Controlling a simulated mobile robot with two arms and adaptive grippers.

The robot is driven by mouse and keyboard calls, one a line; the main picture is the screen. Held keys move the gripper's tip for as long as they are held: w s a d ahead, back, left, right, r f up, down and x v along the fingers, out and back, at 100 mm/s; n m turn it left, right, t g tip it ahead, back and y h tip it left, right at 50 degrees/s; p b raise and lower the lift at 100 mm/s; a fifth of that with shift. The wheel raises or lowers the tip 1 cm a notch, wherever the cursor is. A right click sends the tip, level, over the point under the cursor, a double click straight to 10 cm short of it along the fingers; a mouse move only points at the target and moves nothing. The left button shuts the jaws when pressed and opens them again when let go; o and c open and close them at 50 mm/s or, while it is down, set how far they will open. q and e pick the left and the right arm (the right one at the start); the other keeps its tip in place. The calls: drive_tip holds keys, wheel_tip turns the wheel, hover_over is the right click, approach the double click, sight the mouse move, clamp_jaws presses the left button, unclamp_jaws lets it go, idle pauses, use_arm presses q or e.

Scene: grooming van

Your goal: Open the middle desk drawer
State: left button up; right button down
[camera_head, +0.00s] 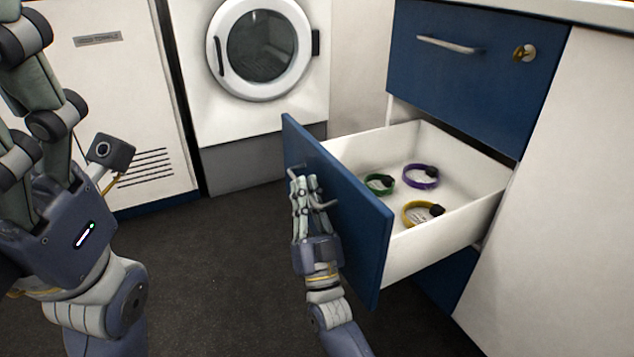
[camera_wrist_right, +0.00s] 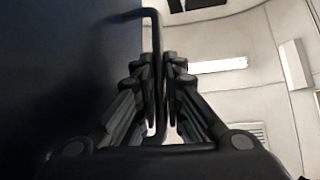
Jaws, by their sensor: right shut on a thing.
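The middle desk drawer (camera_head: 352,212) has a blue front and a white box, and it stands pulled well out from the desk. Inside lie a green collar-like band (camera_head: 379,184), a purple one (camera_head: 420,176) and a yellow one (camera_head: 422,213). My right gripper (camera_head: 304,186) is at the outer face of the drawer front, shut on the drawer handle (camera_head: 327,205). The right wrist view shows the dark bar of the handle (camera_wrist_right: 152,40) between both fingers (camera_wrist_right: 160,95). My left arm is at the left of the head view; its fingertips are not visible.
Above is a closed blue top drawer (camera_head: 470,75) with a metal handle and a brass lock (camera_head: 525,52). A white washer or dryer (camera_head: 262,60) and a white cabinet (camera_head: 115,90) stand at the back. The dark floor (camera_head: 220,270) left of the drawer is clear.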

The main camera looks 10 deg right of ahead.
drive_tip(key=shift+s+a+f, duration=0.1)
drive_tip(key=shift+s+a, duration=0.2)
drive_tip(key=shift+a, duration=0.45)
drive_tip(key=c, duration=1.7)
unclamp_jaws()
drive_tip(key=v, duration=1.2)
